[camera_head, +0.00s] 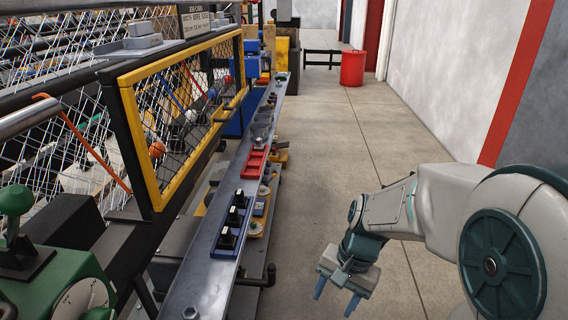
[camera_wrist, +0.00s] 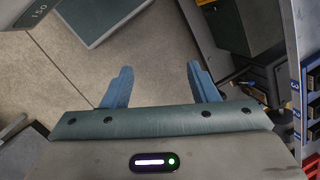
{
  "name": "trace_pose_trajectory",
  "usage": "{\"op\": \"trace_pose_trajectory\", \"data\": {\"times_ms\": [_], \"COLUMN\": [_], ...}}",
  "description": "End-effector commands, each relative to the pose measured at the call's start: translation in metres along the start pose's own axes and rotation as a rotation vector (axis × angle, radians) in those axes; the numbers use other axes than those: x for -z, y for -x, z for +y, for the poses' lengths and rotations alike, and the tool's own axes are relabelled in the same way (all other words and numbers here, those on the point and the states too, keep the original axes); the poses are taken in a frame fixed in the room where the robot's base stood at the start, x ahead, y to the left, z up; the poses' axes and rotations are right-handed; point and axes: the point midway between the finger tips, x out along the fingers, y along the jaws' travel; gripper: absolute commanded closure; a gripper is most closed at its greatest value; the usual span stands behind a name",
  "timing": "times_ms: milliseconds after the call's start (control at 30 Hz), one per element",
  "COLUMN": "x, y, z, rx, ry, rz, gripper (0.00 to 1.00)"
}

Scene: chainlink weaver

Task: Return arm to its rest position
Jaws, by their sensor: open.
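My gripper (camera_head: 336,297) hangs at the lower middle right of the head view, at the end of my white and teal arm. Its two blue fingers point down and stand apart, with nothing between them. It is over the bare floor, to the right of the machine's long metal ledge (camera_head: 200,268) and apart from it. In the wrist view my gripper (camera_wrist: 158,88) is also open, with concrete floor between its fingers.
The ledge carries black switches (camera_head: 234,215) and a red tray (camera_head: 254,163). A yellow-framed mesh guard (camera_head: 190,115) stands at left. A red bin (camera_head: 352,68) is far back by the wall. The concrete aisle (camera_head: 345,135) is clear.

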Motion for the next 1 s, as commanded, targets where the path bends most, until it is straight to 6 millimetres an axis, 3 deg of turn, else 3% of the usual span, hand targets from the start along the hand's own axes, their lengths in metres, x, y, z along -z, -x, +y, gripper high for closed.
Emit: {"op": "trace_pose_trajectory", "data": {"times_ms": [33, 100, 300, 400, 567, 767, 867, 1000], "x": [-0.009, -0.017, -0.04, -0.049, -0.056, -0.057, -0.057, -0.057], "y": [0.025, 0.047, 0.103, 0.121, 0.136, 0.138, 0.137, 0.137], "z": [0.003, 0.009, 0.028, 0.036, 0.044, 0.046, 0.046, 0.046], "rx": [-0.008, -0.026, -0.083, -0.109, -0.135, -0.142, -0.142, -0.142], "ry": [0.056, 0.136, 0.345, 0.423, 0.493, 0.511, 0.51, 0.509], "rz": [0.049, 0.11, 0.275, 0.336, 0.391, 0.403, 0.402, 0.402], "gripper": [0.46, 0.46, 0.46, 0.46, 0.46, 0.46, 0.64, 0.64]}}
